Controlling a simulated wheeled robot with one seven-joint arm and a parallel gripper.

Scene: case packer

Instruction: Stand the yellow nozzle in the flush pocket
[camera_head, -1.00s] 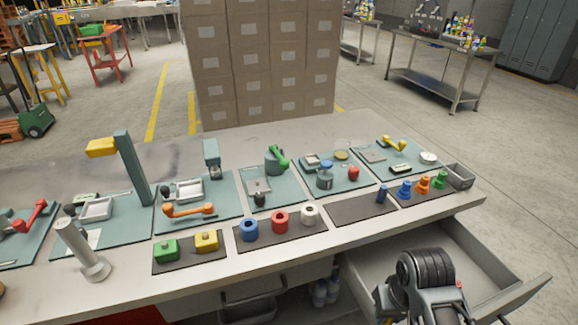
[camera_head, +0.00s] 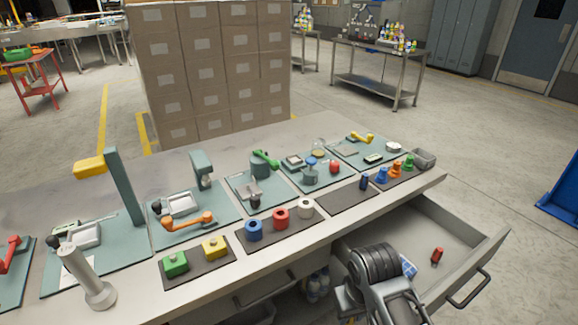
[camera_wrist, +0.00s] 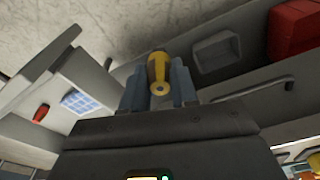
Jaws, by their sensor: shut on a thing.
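The yellow nozzle (camera_wrist: 152,67) is between the two fingers of my gripper (camera_wrist: 158,76) in the wrist view, with its round end and dark centre hole facing the camera. My gripper is shut on it. In the head view, part of my arm shows low in front of the open drawer; my gripper and the yellow nozzle cannot be made out there. Blue (camera_head: 382,176), orange (camera_head: 395,169) and green (camera_head: 408,162) nozzles stand in a row on a dark mat at the bench's right end. I cannot tell which spot is the flush pocket.
The open drawer (camera_head: 485,240) juts out at the front right, with a red object (camera_head: 437,257) and a blue checked cloth-like item (camera_head: 408,266) inside. A small grey bin (camera_head: 424,158) is beside the nozzles. Coloured rings (camera_head: 281,218) and several fixtures cover the bench.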

